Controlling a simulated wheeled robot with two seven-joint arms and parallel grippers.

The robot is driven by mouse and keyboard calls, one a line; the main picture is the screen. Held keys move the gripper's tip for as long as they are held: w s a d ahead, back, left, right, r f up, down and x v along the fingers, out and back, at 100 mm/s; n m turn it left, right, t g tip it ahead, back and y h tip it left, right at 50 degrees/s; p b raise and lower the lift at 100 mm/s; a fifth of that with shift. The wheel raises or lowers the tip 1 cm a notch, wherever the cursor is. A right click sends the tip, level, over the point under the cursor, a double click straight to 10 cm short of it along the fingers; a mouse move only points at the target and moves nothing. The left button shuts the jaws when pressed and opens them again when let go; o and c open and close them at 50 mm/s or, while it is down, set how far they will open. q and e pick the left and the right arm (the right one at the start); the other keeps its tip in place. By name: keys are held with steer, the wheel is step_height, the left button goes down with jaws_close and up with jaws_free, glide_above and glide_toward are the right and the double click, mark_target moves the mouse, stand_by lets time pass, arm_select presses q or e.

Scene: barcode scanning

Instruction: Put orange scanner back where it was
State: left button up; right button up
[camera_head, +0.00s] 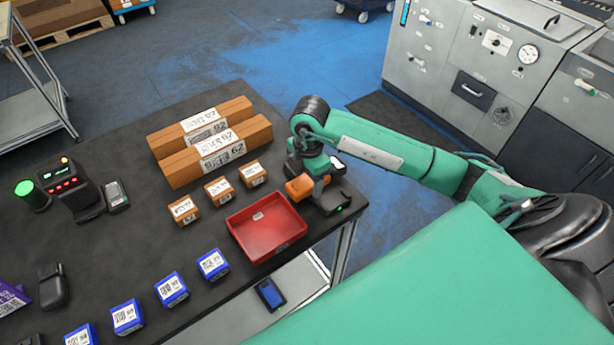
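The orange scanner (299,187) is at the right end of the dark table, just right of the orange boxes and above the red tray's upper right corner. A black stand (332,198) with a small green light is right beside it. Whether the scanner rests in the stand or hangs just over it is unclear. My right gripper (312,172) points down at the scanner, with its wrist directly above and orange parts showing around its fingers. The fingertips are mostly hidden, so their grip cannot be made out. My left gripper is not in view.
A red tray (234,230) stands close to the scanner. Small orange boxes (219,190), long cartons (218,152) and blue boxes (212,264) are on the table (130,225). A black device with red buttons (72,190) is at left. Grey machines (470,60) stand behind.

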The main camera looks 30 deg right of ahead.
mark_target(308, 180)
steer(key=shift+w+r, duration=0.1)
stand_by(0.3)
steer(key=shift+r, duration=0.4)
step_height(308, 180, up, 11)
steer(key=b, duration=0.2)
steer(key=shift+d+r, duration=0.15)
steer(key=shift+d, duration=0.05)
stand_by(0.3)
